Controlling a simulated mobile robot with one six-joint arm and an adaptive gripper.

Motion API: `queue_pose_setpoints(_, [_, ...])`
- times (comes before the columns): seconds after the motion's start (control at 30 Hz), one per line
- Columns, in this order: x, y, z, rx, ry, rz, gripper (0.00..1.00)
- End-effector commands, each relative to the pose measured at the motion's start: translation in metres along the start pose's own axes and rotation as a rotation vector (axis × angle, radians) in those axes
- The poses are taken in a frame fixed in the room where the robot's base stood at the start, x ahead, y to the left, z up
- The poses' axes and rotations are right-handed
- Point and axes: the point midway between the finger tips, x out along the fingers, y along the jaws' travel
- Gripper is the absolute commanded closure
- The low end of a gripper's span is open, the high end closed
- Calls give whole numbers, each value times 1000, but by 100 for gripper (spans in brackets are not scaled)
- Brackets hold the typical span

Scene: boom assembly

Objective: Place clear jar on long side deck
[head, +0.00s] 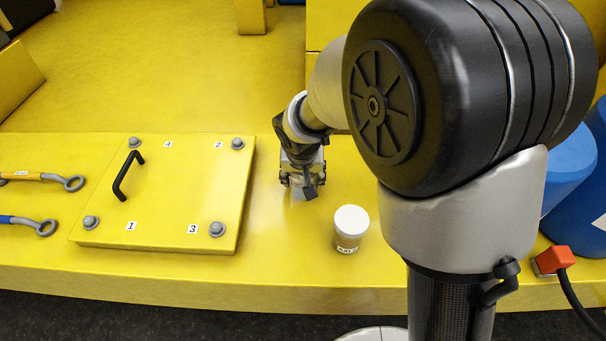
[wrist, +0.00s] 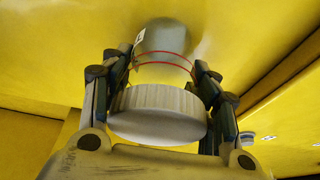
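The clear jar shows in the wrist view with its wide pale lid (wrist: 158,115) nearest the camera and its body (wrist: 165,45) with red rings beyond. My gripper (wrist: 165,75) has its fingers on both sides of the jar, close against it. In the head view my gripper (head: 302,182) points down at the long side deck (head: 285,262), right of the square hatch. Only a small grey bit of the jar (head: 298,194) shows under the gripper there. I cannot tell whether its base touches the deck.
A white-lidded jar labelled AXLE (head: 350,230) stands just right of my gripper. The hatch (head: 170,205) has a black handle and corner bolts. Two eye-ended tools (head: 40,178) lie at far left. Blue drums (head: 570,165) and a red connector (head: 555,260) are at right.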

Motion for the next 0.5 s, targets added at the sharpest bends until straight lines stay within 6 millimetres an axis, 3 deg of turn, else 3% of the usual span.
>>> queue_pose_setpoints(0.2, [0, 0, 0, 0, 1, 0, 29])
queue_pose_setpoints(0.5, [-1, 0, -1, 0, 0, 0, 29])
